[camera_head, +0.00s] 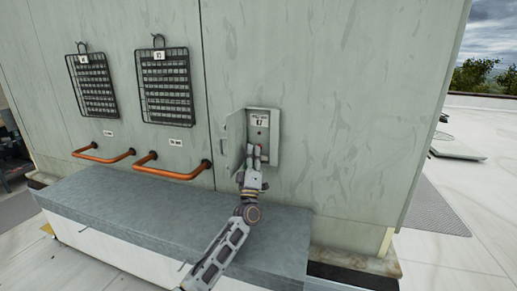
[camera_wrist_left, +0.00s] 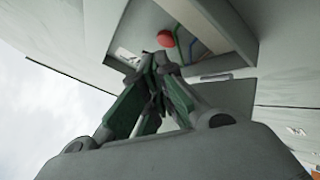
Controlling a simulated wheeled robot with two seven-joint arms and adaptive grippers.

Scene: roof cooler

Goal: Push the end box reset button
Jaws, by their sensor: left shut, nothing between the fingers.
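The end box (camera_head: 263,118) is a small grey box on the pale green wall, with its door (camera_head: 236,139) swung open to the left. A label shows inside it. My left gripper (camera_head: 254,150) is shut and empty at the lower part of the box opening and hides some of the interior. In the left wrist view, a round red button (camera_wrist_left: 165,38) sits inside the box, just beyond the shut fingertips (camera_wrist_left: 160,60). I cannot tell whether the fingertips touch it. My right gripper is in neither view.
Two black wire racks (camera_head: 92,86) (camera_head: 166,87) hang on the wall at left. Two orange pipe handles (camera_head: 103,156) (camera_head: 172,172) stick out below them. A grey-topped ledge (camera_head: 130,207) runs under the box. The wall right of the box is bare.

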